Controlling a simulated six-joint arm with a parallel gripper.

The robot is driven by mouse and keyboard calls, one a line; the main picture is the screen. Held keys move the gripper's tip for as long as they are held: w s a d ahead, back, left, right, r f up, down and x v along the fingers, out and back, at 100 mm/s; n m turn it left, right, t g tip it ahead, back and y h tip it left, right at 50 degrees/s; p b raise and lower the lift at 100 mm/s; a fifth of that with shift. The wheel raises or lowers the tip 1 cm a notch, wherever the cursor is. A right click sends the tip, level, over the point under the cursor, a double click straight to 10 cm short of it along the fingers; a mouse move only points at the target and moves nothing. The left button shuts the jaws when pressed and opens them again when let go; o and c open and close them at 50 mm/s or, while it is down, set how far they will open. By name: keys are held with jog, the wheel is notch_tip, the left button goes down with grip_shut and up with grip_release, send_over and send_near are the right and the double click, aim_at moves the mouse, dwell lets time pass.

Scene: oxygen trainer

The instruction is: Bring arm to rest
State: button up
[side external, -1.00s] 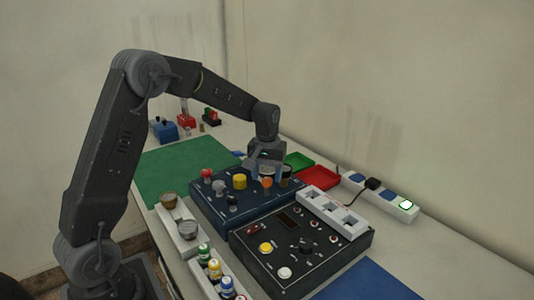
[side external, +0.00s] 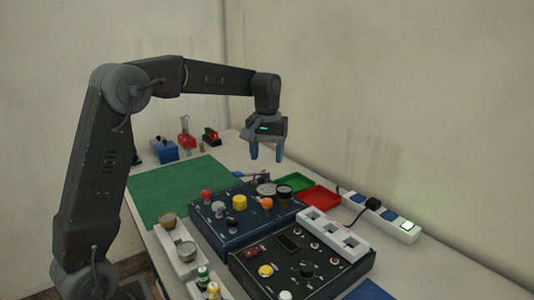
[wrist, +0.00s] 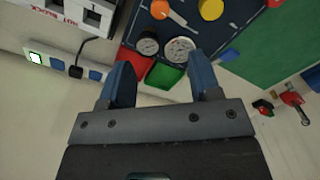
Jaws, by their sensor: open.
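My gripper (side external: 266,152) hangs fingers down from my arm, raised above the back edge of the blue panel box. Its two blue fingers are apart with nothing between them. In the wrist view my gripper (wrist: 158,85) also shows open and empty. The blue panel box (side external: 225,232) carries a red knob (side external: 206,195), a yellow knob (side external: 239,202), an orange knob (side external: 267,204) and round gauges (side external: 266,189). The wrist view shows two gauges (wrist: 180,49) beyond the fingers.
A black control box (side external: 335,275) with a white slotted block (side external: 333,234) stands in front. Green (side external: 294,183) and red (side external: 320,197) trays lie behind. A power strip (side external: 380,217) is at right. The green mat (side external: 170,190) is bare. Small items (side external: 185,140) stand at the back left.

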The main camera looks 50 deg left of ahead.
jog(key=s+d+r+m+t, duration=0.25)
jog(key=s+d, duration=0.25)
jog(key=s, duration=0.3)
jog(key=s+d+r+m+t, duration=0.1)
jog(key=s+d+m, duration=0.2)
jog(key=s+d, duration=0.4)
jog(key=s+d+f+m+t, duration=0.2)
jog(key=s+f, duration=0.1)
jog(key=s, duration=0.6)
jog(key=shift+s+f, duration=0.35)
